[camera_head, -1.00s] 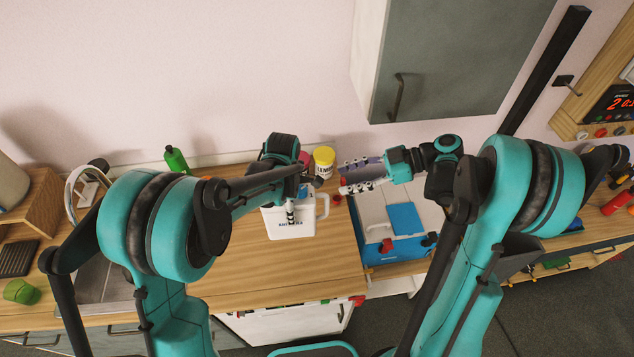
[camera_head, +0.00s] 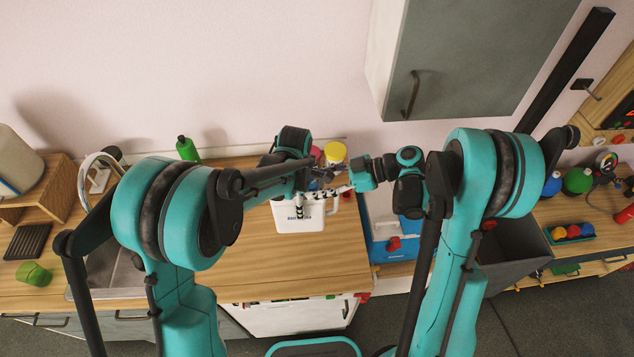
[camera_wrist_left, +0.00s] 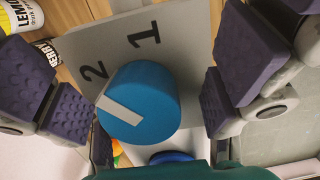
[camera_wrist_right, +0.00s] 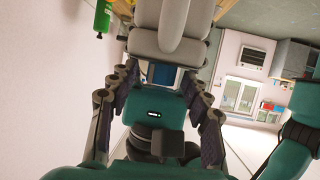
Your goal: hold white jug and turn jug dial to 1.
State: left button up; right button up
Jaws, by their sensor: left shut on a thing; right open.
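The white jug (camera_head: 290,222) stands on the wooden counter, partly hidden by my left gripper (camera_head: 302,205). In the left wrist view its grey-looking face (camera_wrist_left: 190,40) carries a blue dial (camera_wrist_left: 150,95) and the numbers 1 and 2. The dial's white mark points left, near the 2. My left gripper's pads (camera_wrist_left: 148,100) lie along both sides of the jug, shut on it. My right gripper (camera_head: 338,190) is close to the jug's handle side. In the right wrist view (camera_wrist_right: 160,80) its fingers are apart, with a small blue patch between them, probably the dial.
A yellow-lidded can (camera_head: 334,153) stands behind the jug. A blue-and-white cooler box (camera_head: 385,225) is at its right. A green bottle (camera_head: 187,149) and sink tap (camera_head: 100,165) are to the left. The counter in front of the jug is clear.

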jog(key=shift+c, duration=0.4)
grip_shut()
jog(key=shift+m+t, duration=0.3)
jog(key=shift+t, duration=0.2)
jog(key=m+t, duration=0.1)
jog(key=m+t+h, duration=0.1)
jog(key=m+t, duration=0.1)
jog(key=shift+s, duration=0.25)
jog(key=shift+s+a+m+t+h, duration=0.1)
jog(key=shift+a+m+t+h, duration=0.05)
jog(key=shift+m+t+h, duration=0.95)
jog(key=shift+t, duration=0.3)
